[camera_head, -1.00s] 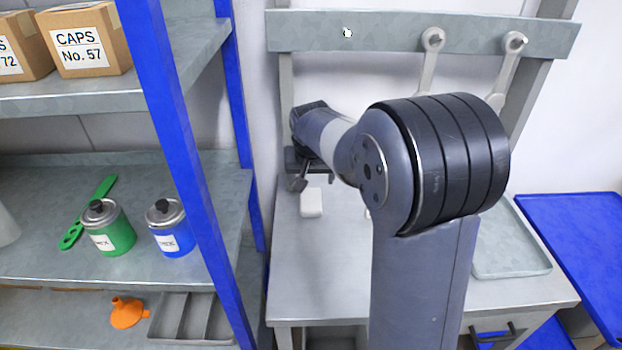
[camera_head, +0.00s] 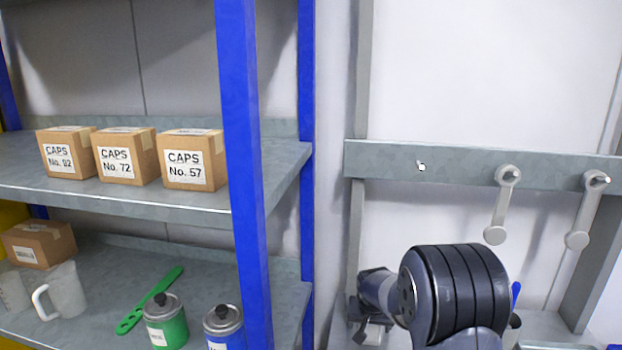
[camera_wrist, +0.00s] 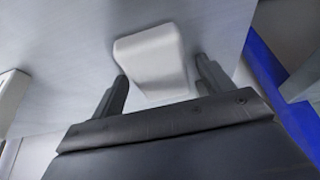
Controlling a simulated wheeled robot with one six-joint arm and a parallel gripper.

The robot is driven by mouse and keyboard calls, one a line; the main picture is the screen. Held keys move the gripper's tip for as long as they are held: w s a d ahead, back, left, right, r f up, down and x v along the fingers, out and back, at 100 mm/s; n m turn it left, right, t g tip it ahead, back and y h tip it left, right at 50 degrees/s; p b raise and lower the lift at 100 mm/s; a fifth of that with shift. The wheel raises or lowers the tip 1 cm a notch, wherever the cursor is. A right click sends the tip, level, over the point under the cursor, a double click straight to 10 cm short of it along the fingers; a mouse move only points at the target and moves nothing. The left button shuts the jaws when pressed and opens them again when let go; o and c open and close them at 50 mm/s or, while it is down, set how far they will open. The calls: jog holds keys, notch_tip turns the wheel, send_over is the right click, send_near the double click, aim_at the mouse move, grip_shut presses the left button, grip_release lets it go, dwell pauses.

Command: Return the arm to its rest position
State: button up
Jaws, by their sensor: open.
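My gripper (camera_head: 370,332) shows low in the head view, at the end of my grey arm, beside the blue shelf post and above the bench area. In the wrist view its two dark fingers (camera_wrist: 162,72) stand apart. A white block (camera_wrist: 152,55) with rounded edges lies on the grey bench surface (camera_wrist: 70,60) and shows between and beyond the fingers, with gaps on both sides. How far it is below the fingertips I cannot tell. In the head view the block is out of sight now.
A grey rail (camera_head: 440,163) carries two pale hanging levers (camera_head: 500,205) behind my arm. The blue-posted shelf (camera_head: 240,150) at left holds cartons (camera_head: 190,160), a white jug (camera_head: 65,292), a green can (camera_head: 165,322) and a blue can (camera_head: 224,326). The wall above the rail is clear.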

jog(key=shift+b+v, duration=0.4)
jog(key=shift+v, duration=0.55)
jog(key=shift+w, duration=0.15)
